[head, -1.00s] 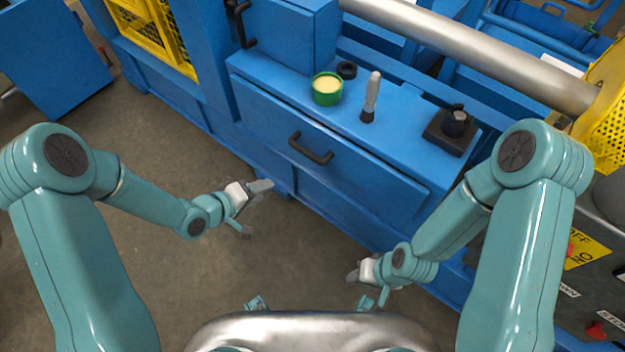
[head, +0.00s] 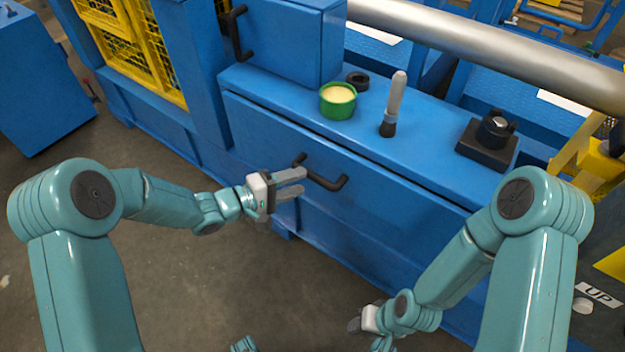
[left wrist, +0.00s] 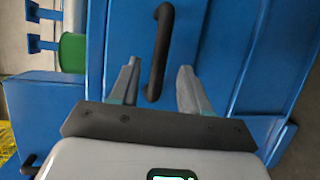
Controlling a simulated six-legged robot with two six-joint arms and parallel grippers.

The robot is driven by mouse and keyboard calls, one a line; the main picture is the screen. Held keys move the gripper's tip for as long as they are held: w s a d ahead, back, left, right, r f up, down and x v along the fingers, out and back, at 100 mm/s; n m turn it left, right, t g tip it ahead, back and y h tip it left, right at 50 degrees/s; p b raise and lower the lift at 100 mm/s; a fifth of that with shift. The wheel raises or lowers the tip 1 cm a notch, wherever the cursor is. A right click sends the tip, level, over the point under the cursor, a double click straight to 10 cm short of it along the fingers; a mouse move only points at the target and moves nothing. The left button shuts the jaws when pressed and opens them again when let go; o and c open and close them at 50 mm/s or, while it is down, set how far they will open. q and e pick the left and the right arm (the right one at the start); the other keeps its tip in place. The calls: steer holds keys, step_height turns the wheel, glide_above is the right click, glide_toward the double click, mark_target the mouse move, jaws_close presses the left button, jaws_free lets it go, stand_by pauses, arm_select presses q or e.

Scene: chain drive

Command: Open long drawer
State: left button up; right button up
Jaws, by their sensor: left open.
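The long drawer (head: 380,205) is a wide blue front on the side of the blue machine, and it looks shut. Its black bar handle (head: 328,178) sits on the upper part of the front. My left gripper (head: 303,182) is open at the handle's left end in the head view. In the left wrist view the handle (left wrist: 160,50) lies between the two fingertips (left wrist: 158,75), with space on both sides. My right gripper (head: 358,322) is low at the bottom of the head view, away from the drawer; its jaw gap is unclear.
On the ledge above the drawer stand a green tin (head: 338,103), a brush (head: 393,105), a black ring (head: 357,81) and a black knobbed block (head: 488,140). A blue box with its own black handle (head: 238,33) is at upper left. The floor (head: 230,280) before the drawer is clear.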

mark_target(310, 176)
arm_select(q)
steer(key=b+x, duration=0.1)
steer(key=x, duration=0.3)
steer(key=shift+w+d+f, duration=0.15)
steer(key=shift+d+f, duration=0.05)
steer(key=shift+d, duration=0.05)
steer(key=shift+w+d, duration=0.3)
steer(key=shift+d, duration=0.1)
arm_select(e)
steer(key=shift+d+f, duration=0.3)
steer(key=shift+f, duration=0.55)
arm_select(q)
jaws_close()
